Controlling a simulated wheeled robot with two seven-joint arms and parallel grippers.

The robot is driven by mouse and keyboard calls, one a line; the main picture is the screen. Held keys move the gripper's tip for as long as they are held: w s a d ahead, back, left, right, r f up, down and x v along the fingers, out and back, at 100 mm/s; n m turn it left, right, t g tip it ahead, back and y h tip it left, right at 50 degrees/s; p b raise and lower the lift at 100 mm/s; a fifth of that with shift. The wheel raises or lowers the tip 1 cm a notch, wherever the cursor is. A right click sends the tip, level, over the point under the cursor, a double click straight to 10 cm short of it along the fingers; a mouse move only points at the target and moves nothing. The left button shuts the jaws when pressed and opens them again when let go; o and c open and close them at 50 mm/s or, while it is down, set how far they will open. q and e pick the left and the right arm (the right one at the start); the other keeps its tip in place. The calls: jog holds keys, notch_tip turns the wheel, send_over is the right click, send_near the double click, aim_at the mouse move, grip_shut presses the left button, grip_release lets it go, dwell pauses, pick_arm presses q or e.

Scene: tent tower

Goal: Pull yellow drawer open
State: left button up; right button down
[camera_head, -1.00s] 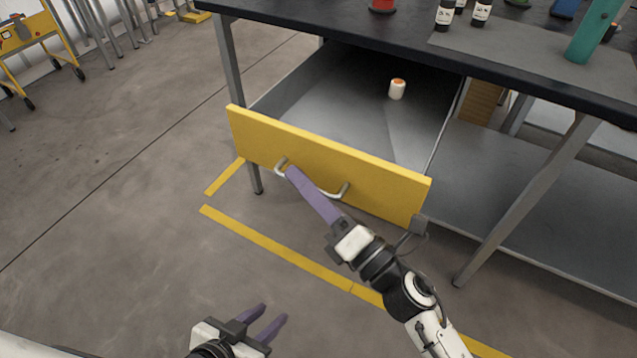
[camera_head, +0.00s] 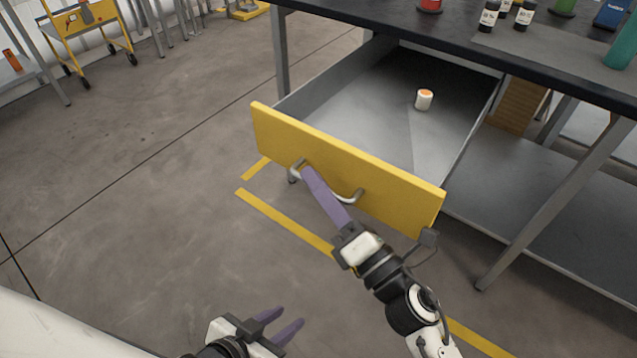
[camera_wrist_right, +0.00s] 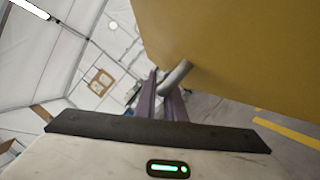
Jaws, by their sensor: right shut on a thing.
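The yellow drawer (camera_head: 340,165) is pulled out from under the dark-topped workbench, and its grey inside shows. A curved metal handle (camera_head: 349,197) is on its front face. My right gripper (camera_head: 306,174) is shut on the handle near its left end. In the right wrist view the handle (camera_wrist_right: 176,76) passes between the purple fingers (camera_wrist_right: 163,97), beside the yellow front (camera_wrist_right: 235,45). A small white container with an orange top (camera_head: 424,99) stands inside the drawer. My left gripper (camera_head: 280,325) is open and empty, low over the floor, away from the drawer.
The workbench (camera_head: 470,55) carries several dark bottles (camera_head: 489,16) and a teal object (camera_head: 622,45). A grey lower shelf (camera_head: 560,220) and slanted leg are on the right. A yellow cart (camera_head: 85,30) stands at the back left. The floor before the drawer is clear, with yellow tape lines.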

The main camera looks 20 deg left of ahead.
jog(key=c, duration=2.1)
grip_release()
jog(key=shift+s+d, duration=0.1)
jog(key=shift+d, duration=0.05)
jog(key=v, duration=1)
jog(key=shift+b, duration=0.3)
jog(key=shift+s, duration=0.15)
